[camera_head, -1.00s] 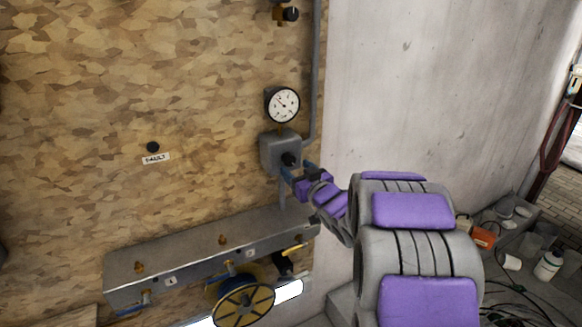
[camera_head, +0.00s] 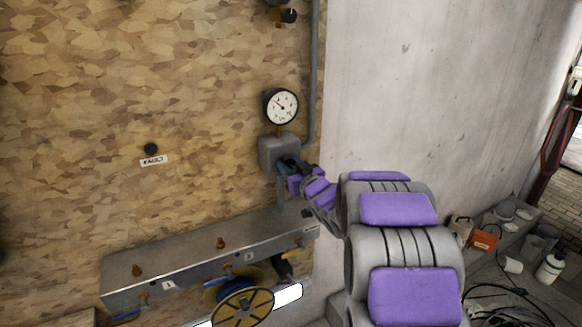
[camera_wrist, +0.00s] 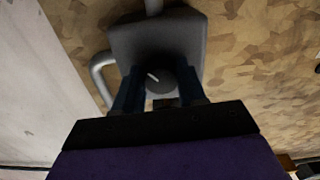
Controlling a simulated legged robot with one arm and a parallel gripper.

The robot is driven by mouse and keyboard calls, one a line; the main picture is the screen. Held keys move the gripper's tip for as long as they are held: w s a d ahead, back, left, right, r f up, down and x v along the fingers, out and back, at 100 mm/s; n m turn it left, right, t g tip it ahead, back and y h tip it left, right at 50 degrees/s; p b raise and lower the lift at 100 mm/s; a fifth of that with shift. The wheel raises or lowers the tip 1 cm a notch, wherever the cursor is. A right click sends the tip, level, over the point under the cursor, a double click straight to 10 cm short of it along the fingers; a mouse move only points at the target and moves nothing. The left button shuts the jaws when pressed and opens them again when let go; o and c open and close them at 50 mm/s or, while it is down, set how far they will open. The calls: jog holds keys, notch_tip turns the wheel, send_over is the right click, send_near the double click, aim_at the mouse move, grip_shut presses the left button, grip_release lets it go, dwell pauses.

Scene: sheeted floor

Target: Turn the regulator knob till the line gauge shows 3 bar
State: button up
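The regulator is a grey box (camera_head: 271,152) on the board, with a dark knob on its front. In the wrist view the round knob (camera_wrist: 160,80) has a pale pointer line slanting to the upper left. The line gauge (camera_head: 282,106) is a white dial above the box. My gripper (camera_head: 284,168) is at the knob. In the wrist view its two dark blue fingers (camera_wrist: 160,88) stand on either side of the knob. Whether they press on it I cannot tell.
A grey pipe (camera_head: 313,70) runs up beside the gauge. Below is a metal manifold (camera_head: 190,260) with several brass fittings and a yellow-spoked handwheel (camera_head: 243,303). A FAULT label (camera_head: 154,160) sits left under a black button. Bare concrete wall (camera_head: 420,100) is to the right.

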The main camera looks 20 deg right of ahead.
jog(key=c, duration=0.5)
jog(key=shift+n+p, duration=0.3)
jog(key=shift+n, duration=0.7)
jog(key=o, duration=1.1)
jog(key=shift+s, duration=0.1)
jog(key=shift+s+d+b, duration=0.2)
jog(key=shift+s+b, duration=0.75)
jog(key=shift+s, duration=3.35)
jog(key=shift+s+d+b, duration=0.15)
jog(key=shift+s+b, duration=0.8)
jog(key=shift+s, duration=3.3)
